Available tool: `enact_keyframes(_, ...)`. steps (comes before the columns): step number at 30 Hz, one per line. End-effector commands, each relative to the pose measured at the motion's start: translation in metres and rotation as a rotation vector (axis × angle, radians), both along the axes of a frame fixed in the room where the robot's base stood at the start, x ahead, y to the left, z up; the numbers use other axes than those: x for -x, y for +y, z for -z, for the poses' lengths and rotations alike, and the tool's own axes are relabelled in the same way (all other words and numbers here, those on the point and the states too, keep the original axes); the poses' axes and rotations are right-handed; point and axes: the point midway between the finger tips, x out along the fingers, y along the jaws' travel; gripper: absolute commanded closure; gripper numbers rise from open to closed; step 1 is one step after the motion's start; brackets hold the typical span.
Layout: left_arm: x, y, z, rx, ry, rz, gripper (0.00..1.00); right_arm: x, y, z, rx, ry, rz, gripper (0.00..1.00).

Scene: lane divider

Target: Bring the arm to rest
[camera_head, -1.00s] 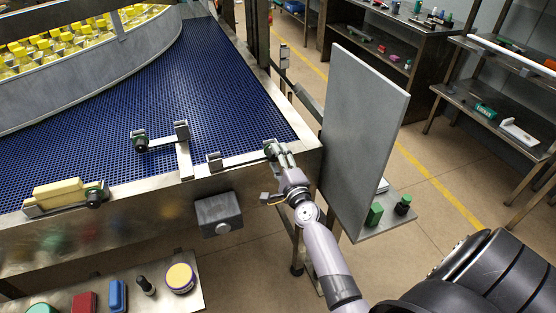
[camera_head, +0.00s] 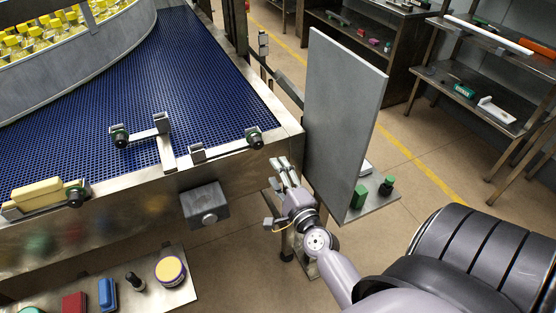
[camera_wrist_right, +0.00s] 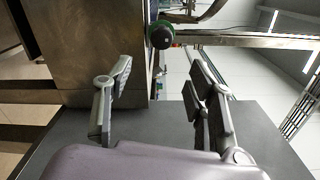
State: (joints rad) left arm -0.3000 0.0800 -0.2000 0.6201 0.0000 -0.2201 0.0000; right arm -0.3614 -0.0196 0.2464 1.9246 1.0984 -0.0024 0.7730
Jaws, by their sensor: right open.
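My right gripper (camera_head: 284,172) is open and empty in the head view, in front of the conveyor's front right corner and left of the grey upright panel. Its spread fingers (camera_wrist_right: 160,100) also show in the right wrist view, with nothing between them. The lane divider bracket (camera_head: 167,146) lies on the blue conveyor mesh, with a dark green knob (camera_head: 254,138) at its right end near the edge. That end also shows in the right wrist view as a round green knob (camera_wrist_right: 161,35), beyond the fingers and apart from them. My left gripper is not in view.
The grey panel (camera_head: 342,115) stands close to the right of my gripper. A small shelf (camera_head: 385,207) with a green block is at its foot. A grey box (camera_head: 204,204) juts from the conveyor front. A lower shelf (camera_head: 185,293) holds small items. Floor is open below.

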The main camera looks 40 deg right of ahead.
Motion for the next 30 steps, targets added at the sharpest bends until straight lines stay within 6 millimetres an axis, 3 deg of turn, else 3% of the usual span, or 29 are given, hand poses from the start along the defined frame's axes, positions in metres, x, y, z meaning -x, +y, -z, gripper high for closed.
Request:
enact_keyframes(19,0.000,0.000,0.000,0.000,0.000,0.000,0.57,-0.001,0.000,0.000,0.000,0.000,0.000,0.49)
enact_keyframes(22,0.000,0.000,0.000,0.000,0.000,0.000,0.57,-0.001,0.002,0.008,0.012,0.018,-0.007,0.49)
enact_keyframes(26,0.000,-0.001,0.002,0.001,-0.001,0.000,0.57,-0.001,0.016,0.055,0.101,0.129,-0.048,0.49)
enact_keyframes(30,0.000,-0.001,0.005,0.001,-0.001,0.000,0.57,0.011,0.047,0.149,0.292,0.346,-0.163,0.49)
